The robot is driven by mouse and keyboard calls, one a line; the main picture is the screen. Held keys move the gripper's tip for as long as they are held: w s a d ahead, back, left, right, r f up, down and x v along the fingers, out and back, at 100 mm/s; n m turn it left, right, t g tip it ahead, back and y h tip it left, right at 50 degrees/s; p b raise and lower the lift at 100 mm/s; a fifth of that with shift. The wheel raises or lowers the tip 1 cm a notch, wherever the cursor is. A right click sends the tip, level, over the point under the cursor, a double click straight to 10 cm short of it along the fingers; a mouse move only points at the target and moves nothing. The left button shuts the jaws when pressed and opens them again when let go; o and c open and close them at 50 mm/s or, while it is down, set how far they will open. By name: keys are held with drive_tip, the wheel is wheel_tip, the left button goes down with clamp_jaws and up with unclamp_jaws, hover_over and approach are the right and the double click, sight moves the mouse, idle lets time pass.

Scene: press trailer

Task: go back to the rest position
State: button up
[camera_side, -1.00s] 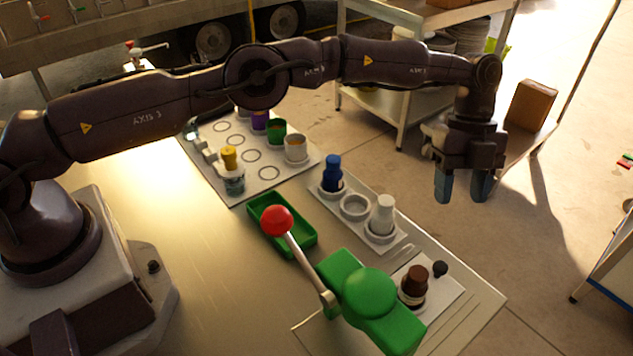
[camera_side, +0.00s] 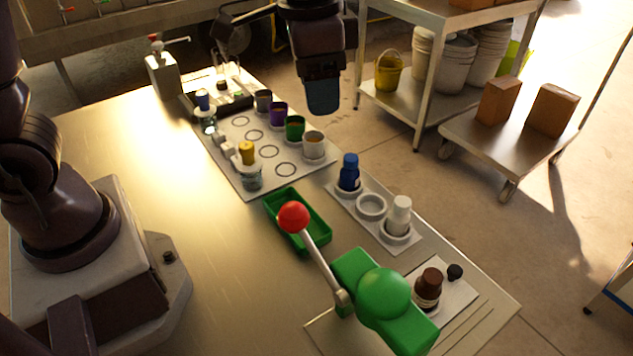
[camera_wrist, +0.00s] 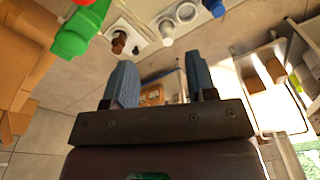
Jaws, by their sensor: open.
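My gripper (camera_side: 322,97) hangs in the air above the far side of the table, behind the row of cups, seen edge-on in the side view. In the wrist view its two blue fingers (camera_wrist: 160,85) stand wide apart with nothing between them. The steel table (camera_side: 120,140) lies below and in front of it. The gripper touches nothing.
A green press (camera_side: 382,297) with a red-knobbed lever (camera_side: 293,217) stands at the front. Near it are a green tray (camera_side: 318,232), a blue bottle (camera_side: 349,172), a white bottle (camera_side: 400,215), a brown bottle (camera_side: 428,288) and a cup board (camera_side: 262,185). A shelf cart (camera_side: 430,75) stands behind.

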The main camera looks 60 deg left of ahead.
drive_tip(key=s+a+r+n+t, duration=0.2)
drive_tip(key=s+a, duration=0.2)
drive_tip(key=s, duration=0.3)
drive_tip(key=s+a+r+n+t, duration=0.2)
drive_tip(key=s+a+r+n, duration=0.1)
drive_tip(key=s+a, duration=0.2)
drive_tip(key=shift+s+a, duration=0.15)
drive_tip(key=shift+s, duration=1.05)
